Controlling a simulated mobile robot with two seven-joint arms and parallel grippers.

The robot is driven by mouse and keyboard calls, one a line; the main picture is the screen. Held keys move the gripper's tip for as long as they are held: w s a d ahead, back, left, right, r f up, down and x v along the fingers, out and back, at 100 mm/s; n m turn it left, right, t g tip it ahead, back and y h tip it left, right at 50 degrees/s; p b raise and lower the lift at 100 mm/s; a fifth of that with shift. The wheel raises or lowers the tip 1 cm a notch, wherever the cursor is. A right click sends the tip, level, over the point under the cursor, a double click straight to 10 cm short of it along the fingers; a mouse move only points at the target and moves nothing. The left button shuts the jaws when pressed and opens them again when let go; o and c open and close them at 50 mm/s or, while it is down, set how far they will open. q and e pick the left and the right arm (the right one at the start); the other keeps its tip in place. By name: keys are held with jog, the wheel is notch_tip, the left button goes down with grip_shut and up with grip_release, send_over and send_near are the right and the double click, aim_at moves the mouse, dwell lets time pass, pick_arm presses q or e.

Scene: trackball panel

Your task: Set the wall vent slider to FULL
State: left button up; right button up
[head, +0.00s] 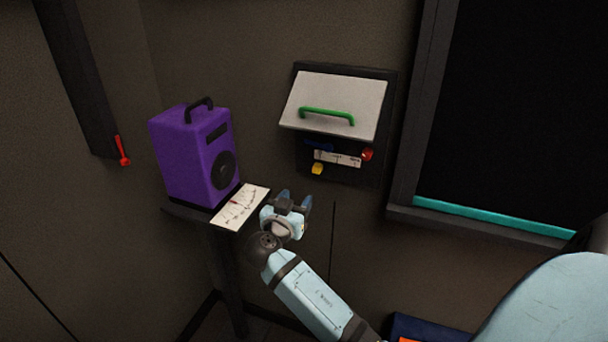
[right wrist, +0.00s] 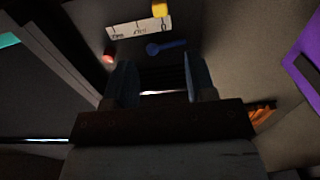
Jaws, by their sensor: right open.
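A dark wall panel (head: 388,90) carries a pale flap (head: 338,92) with a green handle (head: 327,116). The flap is tilted out from the wall. Below it is a white scale strip (head: 337,159), also in the right wrist view (right wrist: 138,28); its marks are too small to read. A yellow knob (head: 317,169) sits at the strip's left end, a red knob (head: 367,154) at its right, and a blue piece (head: 318,147) above it. I cannot tell which one is the vent slider. My right gripper (head: 295,200) is open and empty, below and left of the panel, apart from it.
A purple speaker (head: 190,160) and a white paper with a dial (head: 241,207) are on a small stand left of my right gripper. A red lever (head: 122,151) hangs further left. A dark framed window (head: 510,110) with a teal sill strip (head: 490,217) is on the right.

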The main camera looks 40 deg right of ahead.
aim_at(317, 171)
jog(key=p+x, duration=0.2)
jog(key=x, duration=1)
jog(key=shift+w+d+p, duration=0.15)
jog(key=shift+d+p, duration=0.1)
jog(key=shift+p, duration=0.15)
jog(key=shift+w+d, duration=0.2)
jog(key=shift+d, duration=0.25)
grip_shut()
jog(key=shift+s+f, duration=0.1)
jog(key=s+d+b, duration=0.1)
jog(key=s, duration=0.2)
jog(key=s+d+b, duration=0.1)
jog(key=s+d, duration=0.1)
jog(key=s+d+b, duration=0.1)
jog(key=s+b, duration=0.1)
jog(key=s, duration=0.1)
jog(key=shift+s+d, duration=0.25)
jog(key=shift+s, duration=0.15)
jog(key=shift+d, duration=0.1)
